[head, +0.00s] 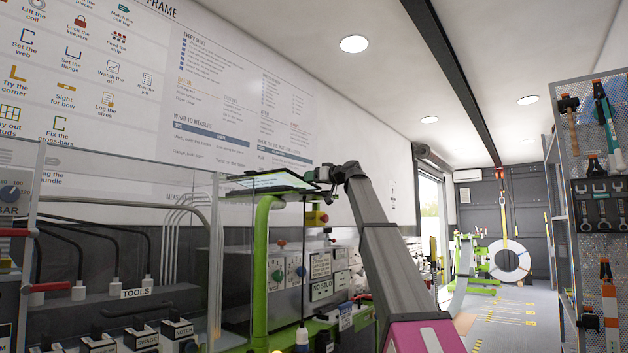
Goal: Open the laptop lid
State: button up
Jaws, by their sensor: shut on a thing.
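The laptop (268,183) is a thin dark slab with a pale, lit screen surface, seen at a shallow angle. It sits high on a green stand at the left of centre in the head view, partly behind a clear panel. My gripper (319,174) is at the laptop's right edge, shut on what looks like the lid's edge. The fingertips are small and dark here, so the exact grip is hard to see. The lid's exact angle and the keyboard are not clear from this low viewpoint.
A clear guard panel (215,255) stands at the left. A green post (261,265) and grey control boxes (291,272) are below the laptop. A tool rack (596,170) stands at the right. The aisle floor (500,320) is open between.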

jog(key=shift+r, duration=0.15)
dwell(0.6)
jog(key=o, duration=1.3)
jog(key=v, duration=1)
jog(key=shift+s+d, duration=0.3)
